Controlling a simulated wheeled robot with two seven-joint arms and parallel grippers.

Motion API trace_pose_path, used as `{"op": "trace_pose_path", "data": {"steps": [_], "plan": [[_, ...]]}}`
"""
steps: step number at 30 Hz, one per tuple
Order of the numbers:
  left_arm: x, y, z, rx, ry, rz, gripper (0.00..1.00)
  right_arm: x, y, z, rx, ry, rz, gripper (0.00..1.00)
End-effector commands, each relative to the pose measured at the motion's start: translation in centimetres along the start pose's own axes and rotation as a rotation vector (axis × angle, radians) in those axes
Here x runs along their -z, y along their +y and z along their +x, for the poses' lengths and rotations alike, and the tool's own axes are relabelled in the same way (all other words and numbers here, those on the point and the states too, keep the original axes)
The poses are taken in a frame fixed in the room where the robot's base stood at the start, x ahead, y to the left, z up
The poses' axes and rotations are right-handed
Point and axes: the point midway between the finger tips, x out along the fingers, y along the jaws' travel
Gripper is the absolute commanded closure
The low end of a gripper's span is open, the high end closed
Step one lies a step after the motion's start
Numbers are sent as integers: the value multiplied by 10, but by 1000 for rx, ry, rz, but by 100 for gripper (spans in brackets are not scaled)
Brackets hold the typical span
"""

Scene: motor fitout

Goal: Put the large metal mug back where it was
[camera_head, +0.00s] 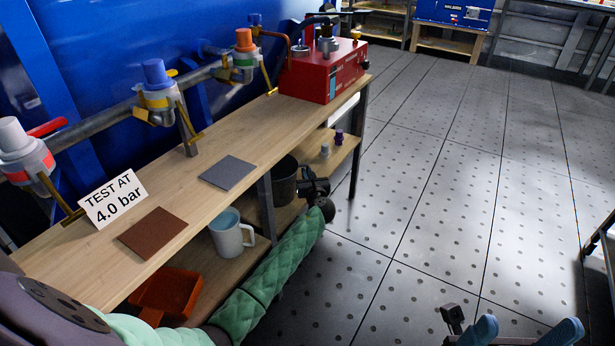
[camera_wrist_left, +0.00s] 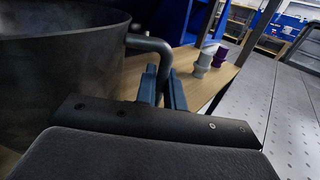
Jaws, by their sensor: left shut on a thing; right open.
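The large metal mug (camera_head: 282,182) is dark grey and upright at the lower shelf, behind a table leg in the head view. My left gripper (camera_head: 314,187) is at its right side. In the left wrist view the mug (camera_wrist_left: 60,85) fills the left, and the blue fingers of my left gripper (camera_wrist_left: 163,88) are shut on its handle (camera_wrist_left: 150,42). The mug's base is hidden, so I cannot tell whether it touches the shelf. My right gripper (camera_head: 522,333) is open and empty over the floor at the bottom right.
The lower shelf (camera_head: 262,247) also holds a pale blue mug (camera_head: 228,235), an orange-red tray (camera_head: 172,291), and small white (camera_head: 325,150) and purple (camera_head: 339,136) pieces. A grey mat (camera_head: 228,172), brown mat (camera_head: 153,232) and red machine (camera_head: 318,75) are on the tabletop above.

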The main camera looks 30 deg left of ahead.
Motion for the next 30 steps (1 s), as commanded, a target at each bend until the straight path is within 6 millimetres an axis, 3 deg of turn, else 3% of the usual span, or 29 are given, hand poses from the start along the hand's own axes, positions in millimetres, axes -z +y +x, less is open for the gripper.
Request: {"op": "trace_pose_path", "data": {"steps": [10, 11, 14, 24, 30], "plan": [[0, 0, 0, 0, -2, -1, 100, 0, 0, 2, 0, 1, 2, 31], [2, 0, 0, 0, 0, -1, 88, 0, 0, 1, 0, 1, 2, 31], [2, 0, 0, 0, 0, -1, 68, 0, -1, 1, -1, -1, 2, 31], [0, 0, 0, 0, -1, -1, 68, 0, -1, 0, -2, -4, 2, 31], [-1, -1, -23, 3, 1, -1, 68, 0, 0, 5, 2, -2, -4, 31]]}}
